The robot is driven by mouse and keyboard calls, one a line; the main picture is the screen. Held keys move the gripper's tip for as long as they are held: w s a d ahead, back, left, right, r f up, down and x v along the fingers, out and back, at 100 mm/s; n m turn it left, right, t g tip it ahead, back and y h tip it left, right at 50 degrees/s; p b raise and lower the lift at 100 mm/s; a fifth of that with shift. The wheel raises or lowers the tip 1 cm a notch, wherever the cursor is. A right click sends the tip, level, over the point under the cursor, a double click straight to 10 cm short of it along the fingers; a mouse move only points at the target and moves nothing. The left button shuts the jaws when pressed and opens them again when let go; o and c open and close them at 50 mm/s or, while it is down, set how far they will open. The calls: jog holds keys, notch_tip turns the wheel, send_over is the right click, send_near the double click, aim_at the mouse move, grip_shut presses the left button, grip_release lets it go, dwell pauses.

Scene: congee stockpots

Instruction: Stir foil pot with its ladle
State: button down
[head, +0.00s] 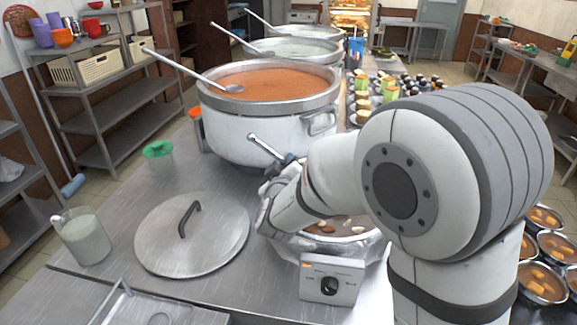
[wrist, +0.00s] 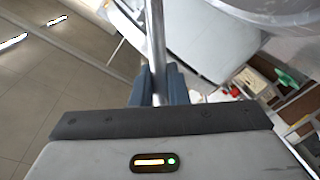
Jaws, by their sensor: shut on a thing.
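The foil pot (head: 345,246) sits low on the steel counter, behind a box with a black knob. Brown and pale pieces show inside it; my arm covers much of it. My gripper (head: 277,183) is at the pot's left side and is shut on the ladle (head: 264,147). The ladle's handle sticks up and to the left from the gripper; its bowl is hidden in the head view. In the wrist view the handle (wrist: 157,45) runs up between the blue-grey fingers (wrist: 160,86). I cannot tell whether the bowl touches the contents.
A big pot of orange congee (head: 270,85) with a ladle stands behind my gripper, with more stockpots beyond. A lid (head: 192,235) lies on the counter left of the foil pot. A pitcher (head: 82,236) stands at the left edge. Filled bowls (head: 542,282) are at right.

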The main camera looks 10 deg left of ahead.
notch_tip(320, 180, up, 13)
jog(key=p, duration=1)
jog(key=shift+r, duration=0.2)
jog(key=shift+n+t, duration=0.4)
jog(key=shift+n, duration=0.7)
jog(key=shift+p, duration=0.6)
